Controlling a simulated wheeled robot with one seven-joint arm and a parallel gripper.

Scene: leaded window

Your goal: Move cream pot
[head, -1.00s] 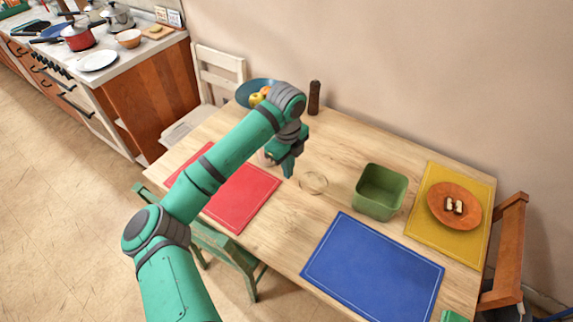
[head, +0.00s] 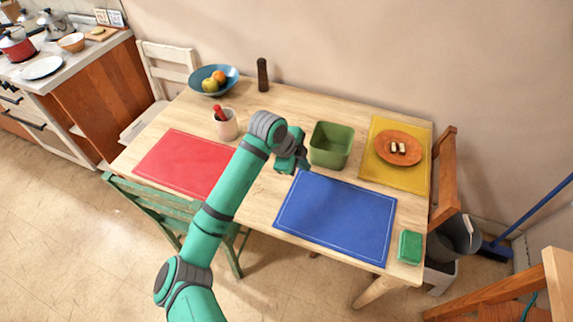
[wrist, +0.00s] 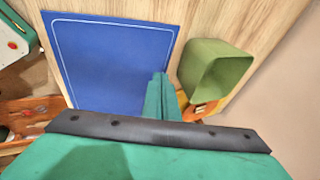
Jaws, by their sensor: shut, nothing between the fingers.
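A cream pot (head: 226,128) stands upright on the table in the head view, behind the red mat's far right corner, with a red item sticking out of its top. It does not show in the wrist view. My gripper (head: 303,164) is to the right of the pot and well apart from it, near the blue mat's far left corner and left of the green bin. Its fingers (wrist: 160,97) are together and empty in the wrist view.
The red mat (head: 182,163), blue mat (head: 335,217) and yellow mat (head: 408,180) lie on the table. The green bin (head: 331,146) stands beside an orange plate (head: 399,148). A blue bowl of fruit (head: 230,76) and dark mill (head: 262,74) are at the back.

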